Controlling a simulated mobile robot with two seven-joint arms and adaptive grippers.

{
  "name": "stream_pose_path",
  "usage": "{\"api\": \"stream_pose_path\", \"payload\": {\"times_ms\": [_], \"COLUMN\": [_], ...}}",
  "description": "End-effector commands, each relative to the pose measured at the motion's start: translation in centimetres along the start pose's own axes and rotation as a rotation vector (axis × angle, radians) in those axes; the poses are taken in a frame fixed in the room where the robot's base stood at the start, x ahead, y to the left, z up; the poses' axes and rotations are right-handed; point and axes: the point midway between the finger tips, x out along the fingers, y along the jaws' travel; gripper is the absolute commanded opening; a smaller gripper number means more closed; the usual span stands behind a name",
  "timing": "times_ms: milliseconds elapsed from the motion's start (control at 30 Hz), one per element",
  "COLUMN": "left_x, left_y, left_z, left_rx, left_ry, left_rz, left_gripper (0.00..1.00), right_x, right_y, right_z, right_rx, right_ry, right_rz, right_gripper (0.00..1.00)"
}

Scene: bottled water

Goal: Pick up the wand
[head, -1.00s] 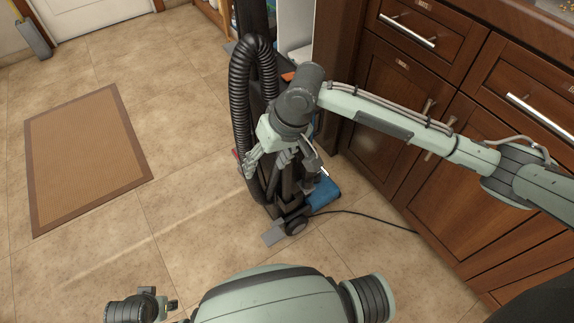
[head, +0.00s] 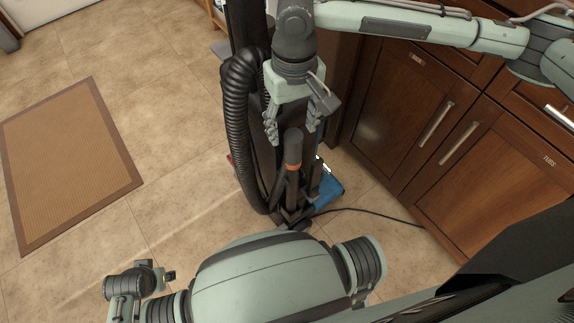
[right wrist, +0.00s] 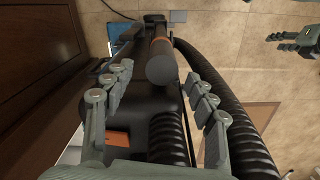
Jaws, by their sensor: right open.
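The wand (head: 293,150) is a dark tube with an orange band, standing roughly upright on the black vacuum cleaner (head: 258,140). In the right wrist view the wand's rounded end (right wrist: 161,68) points toward the camera. My right gripper (head: 296,122) is open above the wand's top end, pointing down. In the right wrist view its fingers lie on either side of the wand's end, apart from it. Part of what seems to be my left gripper (right wrist: 294,42) shows at the right edge of that view; its jaw state is unclear.
A ribbed black hose (head: 238,130) loops beside the wand on the left. Brown wooden cabinets (head: 400,140) stand close on the right. A black cord (head: 370,212) runs across the floor toward them. A tan mat (head: 65,160) lies left, with open tiled floor around it.

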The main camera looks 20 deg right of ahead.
Motion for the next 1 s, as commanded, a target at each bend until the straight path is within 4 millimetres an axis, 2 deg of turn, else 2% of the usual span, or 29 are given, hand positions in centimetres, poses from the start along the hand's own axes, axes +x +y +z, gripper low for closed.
{"api": "stream_pose_path", "payload": {"times_ms": [233,600,867,900,1000], "left_x": [-0.2,-1.4,-1.6,-1.6,-1.6], "left_y": [0.2,0.1,0.0,0.0,0.0], "left_z": [0.9,-0.3,-0.7,-0.6,-0.6], "left_rx": [-0.005,-0.010,-0.010,-0.010,-0.010], "left_ry": [-0.023,-0.002,0.004,0.003,0.002], "left_rz": [0.006,0.003,0.001,0.001,0.001], "left_gripper": [0.40,0.40,0.40,0.40,0.40], "right_x": [2.6,7.4,7.8,7.8,7.7], "right_y": [0.0,0.0,-0.1,-0.1,-0.1], "right_z": [0.1,0.5,0.5,0.5,0.5], "right_rx": [0.000,0.000,-0.001,-0.001,-0.001], "right_ry": [-0.001,-0.001,0.000,0.000,0.000], "right_rz": [0.001,0.001,0.000,0.000,0.000], "right_gripper": [0.57,0.57,0.57,0.56,0.43]}}
